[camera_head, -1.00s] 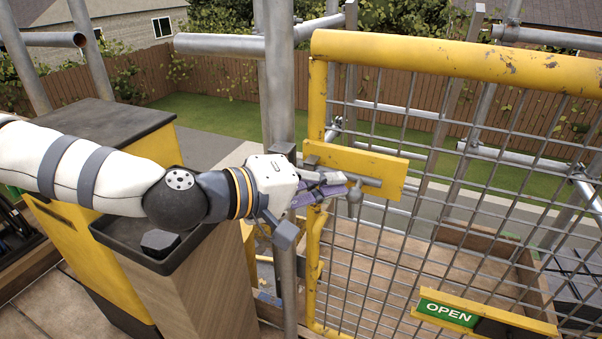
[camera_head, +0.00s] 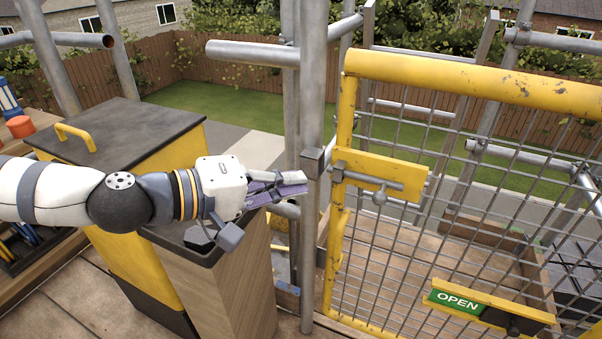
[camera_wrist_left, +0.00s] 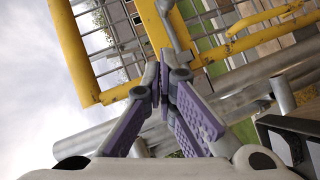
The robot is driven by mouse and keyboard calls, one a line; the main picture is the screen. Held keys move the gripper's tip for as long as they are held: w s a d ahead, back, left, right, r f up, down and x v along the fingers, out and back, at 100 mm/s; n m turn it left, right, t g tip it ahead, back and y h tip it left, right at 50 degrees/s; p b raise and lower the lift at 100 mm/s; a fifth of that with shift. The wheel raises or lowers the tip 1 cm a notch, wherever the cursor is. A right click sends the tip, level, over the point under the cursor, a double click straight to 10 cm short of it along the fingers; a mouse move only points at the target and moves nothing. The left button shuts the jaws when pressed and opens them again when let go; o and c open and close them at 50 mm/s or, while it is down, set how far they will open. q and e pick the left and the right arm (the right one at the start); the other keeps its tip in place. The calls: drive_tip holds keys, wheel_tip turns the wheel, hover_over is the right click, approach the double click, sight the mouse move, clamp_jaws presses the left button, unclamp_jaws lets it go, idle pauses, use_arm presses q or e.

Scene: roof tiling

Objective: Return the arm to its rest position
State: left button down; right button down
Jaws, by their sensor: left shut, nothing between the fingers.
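My left arm comes in from the left in the head view. Its gripper (camera_head: 282,187) is shut and empty, with purple finger pads. It is just left of the grey upright pole beside the yellow gate (camera_head: 347,130), above the wooden post with the dark tray top. The gate's bolt (camera_head: 375,180) with its round knob is to the right of the gripper and apart from it. In the left wrist view the closed fingertips (camera_wrist_left: 165,85) point toward the yellow gate frame (camera_wrist_left: 72,50). My right gripper is not in view.
A yellow cabinet (camera_head: 110,115) with a dark top and yellow handle stands behind the arm. The wooden post (camera_head: 235,290) is below the gripper. Scaffold poles (camera_head: 312,100) stand close to the fingers. A green OPEN sign (camera_head: 457,301) is on the mesh gate.

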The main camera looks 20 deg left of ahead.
use_arm(q)
drive_tip(key=shift+f, duration=0.15)
drive_tip(key=s+d+f+m+g+y+p, duration=0.15)
drive_tip(key=s+f+g, duration=0.25)
drive_tip(key=s+f, duration=0.5)
drive_tip(key=s+d+f+m+g+y+b, duration=0.1)
drive_tip(key=s+d+f+g+y, duration=0.15)
drive_tip(key=s+f+g, duration=0.65)
drive_tip(key=s+a+f+m+y, duration=0.1)
drive_tip(key=s+a+f, duration=0.2)
drive_tip(key=s, duration=0.3)
drive_tip(key=s+a+f+m+g+y+p, duration=0.1)
drive_tip(key=s+a+f+m+y, duration=0.1)
drive_tip(key=s+f, duration=0.3)
drive_tip(key=s+a+f+m+y, duration=0.1)
drive_tip(key=s+a+f, duration=0.2)
drive_tip(key=s, duration=0.4)
drive_tip(key=shift+s+a+f+m+g+y, duration=0.3)
drive_tip(key=shift+f+m+y, duration=0.05)
drive_tip(key=shift+f+y, duration=0.05)
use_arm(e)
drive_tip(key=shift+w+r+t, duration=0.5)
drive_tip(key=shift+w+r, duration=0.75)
